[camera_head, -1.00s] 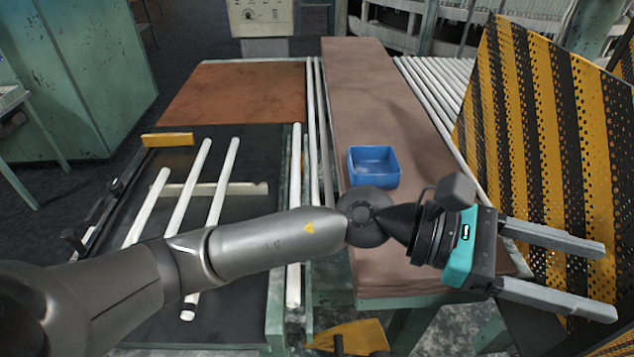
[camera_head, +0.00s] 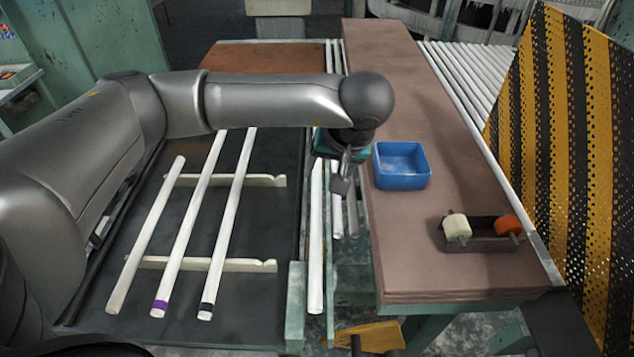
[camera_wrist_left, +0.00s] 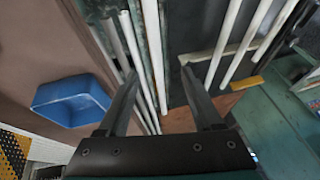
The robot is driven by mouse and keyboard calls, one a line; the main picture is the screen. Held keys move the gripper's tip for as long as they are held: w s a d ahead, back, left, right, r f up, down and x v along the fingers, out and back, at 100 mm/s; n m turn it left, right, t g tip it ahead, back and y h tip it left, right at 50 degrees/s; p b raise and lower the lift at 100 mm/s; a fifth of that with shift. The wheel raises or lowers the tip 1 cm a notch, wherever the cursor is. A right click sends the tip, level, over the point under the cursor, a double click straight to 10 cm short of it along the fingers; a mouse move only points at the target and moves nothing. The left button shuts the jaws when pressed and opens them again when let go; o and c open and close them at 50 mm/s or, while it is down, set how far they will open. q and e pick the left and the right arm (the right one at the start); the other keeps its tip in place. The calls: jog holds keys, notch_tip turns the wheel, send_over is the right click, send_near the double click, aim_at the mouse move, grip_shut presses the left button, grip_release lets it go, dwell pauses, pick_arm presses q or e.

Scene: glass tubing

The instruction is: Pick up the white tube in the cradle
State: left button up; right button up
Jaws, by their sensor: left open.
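Three long white tubes lie side by side across two pale notched bars (camera_head: 240,265) on a black bench. The left tube (camera_head: 146,235) is plain, the middle one (camera_head: 190,220) has a purple band at its near end, and the right one (camera_head: 228,225) a black band. My left arm hides the far ends of the middle and right tubes. My left gripper (camera_head: 345,180) points down, open, over the gap between the benches, right of the tubes. In the left wrist view its fingers (camera_wrist_left: 158,75) are apart and hold nothing visible. My right gripper is out of view.
A blue bin (camera_head: 402,168) and a small dark holder (camera_head: 490,243) with a white and an orange piece stand on the brown bench (camera_head: 420,270). A white bar (camera_head: 315,250) runs along the gap. A perforated yellow-black screen (camera_head: 570,150) stands right.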

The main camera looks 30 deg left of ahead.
pick_arm(q)
send_over(317, 196)
jog(key=s+d, duration=0.2)
jog(key=f, duration=0.7)
jog(key=shift+a+f+p, duration=0.25)
jog(key=shift+f+p, duration=0.1)
jog(key=shift+w+d+p+x, duration=0.1)
jog(key=shift+d+p+x, duration=0.1)
jog(key=shift+x, duration=1.15)
jog(key=shift+w+d+p+x, duration=0.1)
jog(key=shift+w+p+x, duration=0.05)
jog(key=shift+x, duration=1.15)
jog(key=shift+c, duration=0.3)
grip_shut()
